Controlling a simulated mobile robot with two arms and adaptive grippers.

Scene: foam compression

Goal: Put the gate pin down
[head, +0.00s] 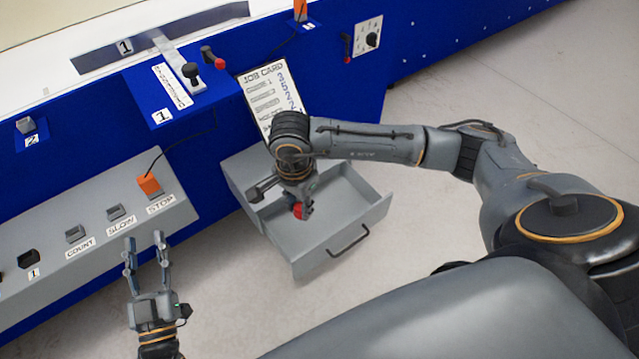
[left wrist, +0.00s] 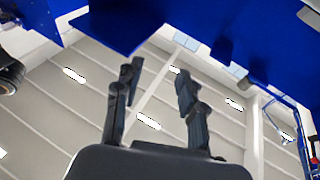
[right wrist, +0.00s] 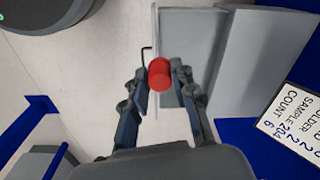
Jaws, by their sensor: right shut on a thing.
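The gate pin (head: 298,210) shows as a red head in the jaws of my right gripper (head: 303,210). In the head view it is over the open grey drawer (head: 372,212). In the right wrist view the red head (right wrist: 160,74) sits between the two fingertips, and my right gripper (right wrist: 160,80) is shut on it. The rest of the pin is hidden, and I cannot tell its height above the drawer floor. My left gripper (head: 146,243) is open and empty in front of the STOP end of the button panel. In the left wrist view its fingers (left wrist: 158,85) are apart.
The grey button panel (head: 90,228) is at left, with an orange block (head: 149,184) by STOP. A job card (head: 268,92) leans behind the drawer. The drawer's black handle (head: 348,241) faces the front. Blue machine walls run behind; the floor in front is clear.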

